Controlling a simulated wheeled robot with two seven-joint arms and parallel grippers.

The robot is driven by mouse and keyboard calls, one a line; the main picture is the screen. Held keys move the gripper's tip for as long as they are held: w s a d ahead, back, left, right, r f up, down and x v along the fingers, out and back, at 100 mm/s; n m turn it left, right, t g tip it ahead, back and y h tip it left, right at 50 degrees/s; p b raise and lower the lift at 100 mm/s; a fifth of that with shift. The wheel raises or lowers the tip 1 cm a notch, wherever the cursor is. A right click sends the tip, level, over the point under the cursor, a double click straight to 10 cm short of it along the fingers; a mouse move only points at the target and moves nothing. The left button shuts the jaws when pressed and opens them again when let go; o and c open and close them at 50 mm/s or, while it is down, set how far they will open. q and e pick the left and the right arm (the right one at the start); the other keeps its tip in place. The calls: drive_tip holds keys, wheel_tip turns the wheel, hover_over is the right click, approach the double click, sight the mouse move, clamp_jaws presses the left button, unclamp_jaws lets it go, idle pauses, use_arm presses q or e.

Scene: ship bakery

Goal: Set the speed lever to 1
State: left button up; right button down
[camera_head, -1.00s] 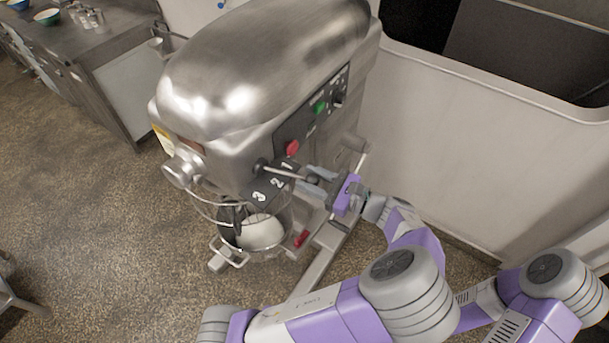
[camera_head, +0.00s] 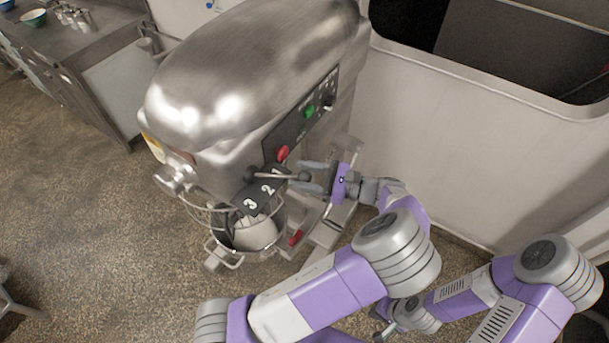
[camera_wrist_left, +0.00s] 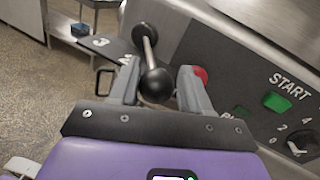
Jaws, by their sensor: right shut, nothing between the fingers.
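The speed lever (camera_head: 280,176) is a thin metal rod with a dark ball knob (camera_head: 304,176) on the front of the mixer. It points right, above the 2 on the black number plate (camera_head: 258,198); the 1 is hard to make out. My left gripper (camera_head: 313,177) is open at the knob. In the left wrist view the black knob (camera_wrist_left: 157,85) lies between the spread fingers of my left gripper (camera_wrist_left: 156,88), with a gap on the right side. My right gripper (camera_head: 381,326) is low in the head view, shut and away from the mixer, partly hidden.
The steel mixer (camera_head: 235,75) has a red button (camera_head: 283,153) and a green button (camera_head: 309,112) near the lever. A bowl (camera_head: 255,233) behind a wire guard sits below. A white wall (camera_head: 470,135) stands right of the mixer. Open floor lies to the left.

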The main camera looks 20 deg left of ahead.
use_arm(q)
drive_tip(key=shift+o, duration=0.9)
drive_tip(key=w+d, duration=0.1)
drive_tip(key=d, duration=0.6)
drive_tip(key=shift+w+d+b, duration=0.15)
drive_tip(key=shift+d+b, duration=0.1)
drive_tip(key=shift+b, duration=0.2)
drive_tip(key=shift+f, duration=0.1)
